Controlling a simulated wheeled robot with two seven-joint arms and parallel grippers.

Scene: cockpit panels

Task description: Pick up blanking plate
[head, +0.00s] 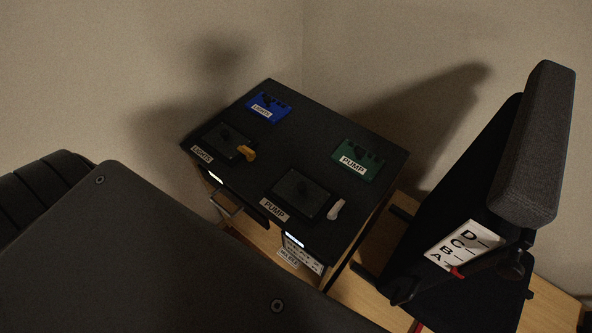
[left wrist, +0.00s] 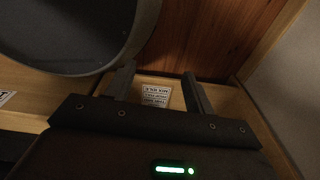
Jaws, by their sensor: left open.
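No single thing is clearly marked as the blanking plate. Neither black plate can be made out in that view. My right gripper is not in view.
The cabinet top (head: 318,140) also carries a blue LIGHTS panel (head: 268,106), a green PUMP panel (head: 358,160), a yellow piece (head: 247,153) and a white piece (head: 336,209). A dark upright piece (head: 535,150) with a lettered card (head: 463,246) stands at right. A large round dark object (left wrist: 75,35) is near the left finger.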

